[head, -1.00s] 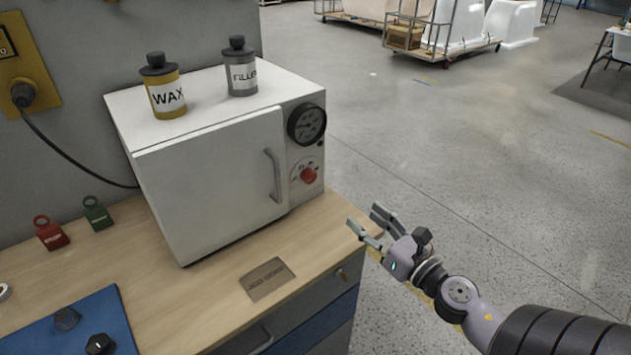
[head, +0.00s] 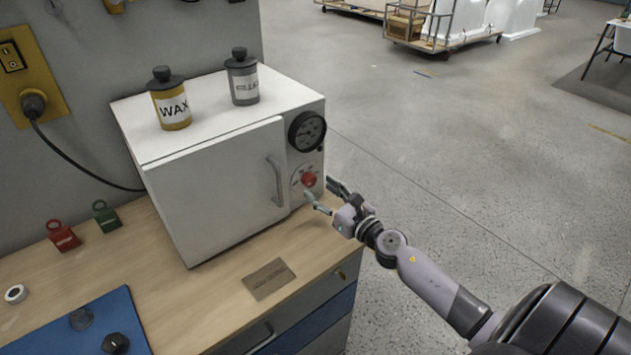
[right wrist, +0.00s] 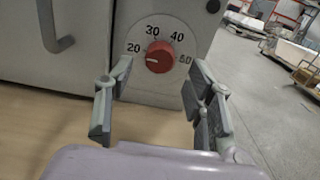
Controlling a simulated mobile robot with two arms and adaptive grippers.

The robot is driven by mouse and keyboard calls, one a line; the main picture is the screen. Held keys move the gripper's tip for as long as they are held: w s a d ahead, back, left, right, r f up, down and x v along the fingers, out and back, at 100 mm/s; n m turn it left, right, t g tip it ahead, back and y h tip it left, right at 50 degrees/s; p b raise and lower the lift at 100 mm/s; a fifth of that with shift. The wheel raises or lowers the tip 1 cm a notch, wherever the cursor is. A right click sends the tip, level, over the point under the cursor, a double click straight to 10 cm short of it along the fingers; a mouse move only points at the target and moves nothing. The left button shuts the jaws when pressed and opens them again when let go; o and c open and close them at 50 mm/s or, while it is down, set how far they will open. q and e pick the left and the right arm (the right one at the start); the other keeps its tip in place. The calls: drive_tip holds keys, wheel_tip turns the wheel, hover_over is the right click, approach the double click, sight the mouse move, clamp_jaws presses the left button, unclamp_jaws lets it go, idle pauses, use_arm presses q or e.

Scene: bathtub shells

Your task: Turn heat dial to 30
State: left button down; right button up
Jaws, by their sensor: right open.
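The red heat dial (head: 309,180) is on the front of the white oven (head: 215,185), below the round gauge. A pale line on the knob points left, just below the 20. My right gripper (head: 325,196) is open and empty, just in front of and slightly below the dial. In the wrist view its fingers (right wrist: 160,103) stand to either side below the dial, not touching it. My left gripper is not in view.
The oven's door handle (head: 275,182) is left of the dial, and a round gauge (head: 307,131) is above it. A wax can (head: 171,105) and a grey can (head: 242,82) stand on top. The wooden bench (head: 215,285) has free room in front.

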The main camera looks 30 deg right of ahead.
sight(312, 183)
drive_tip(key=shift+w+a, duration=0.1)
drive_tip(key=shift+w, duration=1.45)
drive_tip(key=shift+c, duration=0.5)
drive_tip(key=c, duration=1.1)
